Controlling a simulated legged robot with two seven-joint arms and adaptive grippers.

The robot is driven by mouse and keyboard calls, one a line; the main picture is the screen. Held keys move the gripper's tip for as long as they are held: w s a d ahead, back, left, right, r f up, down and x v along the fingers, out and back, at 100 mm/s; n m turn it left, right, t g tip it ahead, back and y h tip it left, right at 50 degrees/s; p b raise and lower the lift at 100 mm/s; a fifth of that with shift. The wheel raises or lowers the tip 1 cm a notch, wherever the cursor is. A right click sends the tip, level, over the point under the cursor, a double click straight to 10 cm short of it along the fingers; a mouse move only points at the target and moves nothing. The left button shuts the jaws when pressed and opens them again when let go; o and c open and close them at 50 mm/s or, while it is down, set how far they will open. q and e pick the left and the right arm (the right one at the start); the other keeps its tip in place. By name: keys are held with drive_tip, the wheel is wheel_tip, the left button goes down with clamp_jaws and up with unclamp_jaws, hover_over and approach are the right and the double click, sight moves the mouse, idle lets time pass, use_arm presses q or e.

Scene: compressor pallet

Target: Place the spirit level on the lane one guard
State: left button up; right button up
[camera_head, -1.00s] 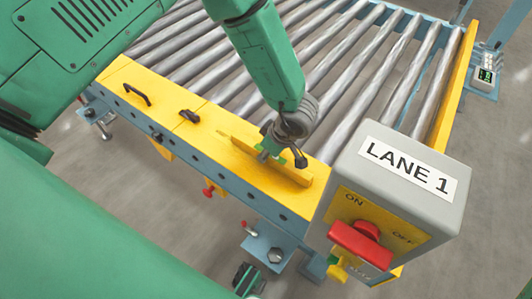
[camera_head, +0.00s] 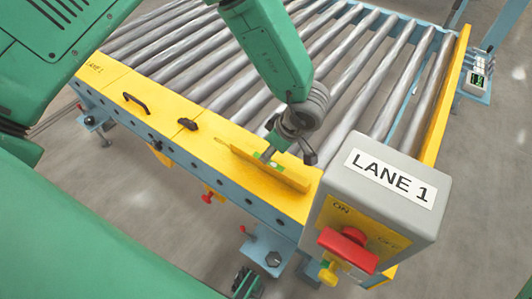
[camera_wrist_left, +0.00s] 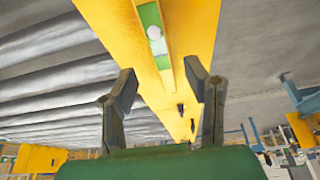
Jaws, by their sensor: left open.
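The yellow spirit level (camera_head: 288,179) rests lengthwise along the yellow lane one guard (camera_head: 232,168), at the end near the control box. In the left wrist view, the level (camera_wrist_left: 156,50) shows a green patch with a pale round spot, and yellow guard (camera_wrist_left: 199,30) lies around it. My left gripper (camera_head: 268,155) is at the level's middle in the head view and hides part of it. In the left wrist view, the left gripper's fingers (camera_wrist_left: 161,72) are spread apart, with the level beyond and between them. My right gripper is not clearly seen.
A grey control box (camera_head: 375,205) labelled LANE 1, with a red switch handle (camera_head: 348,250), stands close to the level's right end. A black handle (camera_head: 138,103) and a dark latch (camera_head: 188,123) sit on the guard to the left. Metal rollers (camera_head: 215,60) lie behind it.

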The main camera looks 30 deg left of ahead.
sight(276, 167)
use_arm(q)
drive_tip(key=p+v, duration=0.1)
drive_tip(key=v, duration=0.3)
drive_tip(key=shift+s+r, duration=0.1)
drive_tip(key=shift+r, duration=0.35)
drive_tip(key=s+a+f+m+t, duration=0.1)
drive_tip(key=s+a+f+m, duration=0.1)
drive_tip(key=m, duration=0.1)
drive_tip(key=s+a+f+m+t, duration=0.1)
drive_tip(key=s+a+f+m, duration=0.1)
drive_tip(key=a+f+m, duration=0.1)
drive_tip(key=s+a+f+m+t, duration=0.1)
drive_tip(key=s+a+f+m, duration=0.1)
drive_tip(key=a+f+m, duration=0.1)
drive_tip(key=shift+s+a+f, duration=0.1)
drive_tip(key=shift+s+f, duration=0.05)
drive_tip(key=shift+s, duration=0.25)
drive_tip(key=s+a+f+m+g+h, duration=0.1)
drive_tip(key=s+m, duration=0.3)
drive_tip(key=s, duration=0.4)
drive_tip(key=s+a+f+m+g+h, duration=0.1)
drive_tip(key=s+m+g+h, duration=0.1)
drive_tip(key=s, duration=0.7)
drive_tip(key=shift+s+f+m+h, duration=0.15)
drive_tip(key=shift+s+m+h, duration=0.2)
drive_tip(key=shift+m+h, duration=0.5)
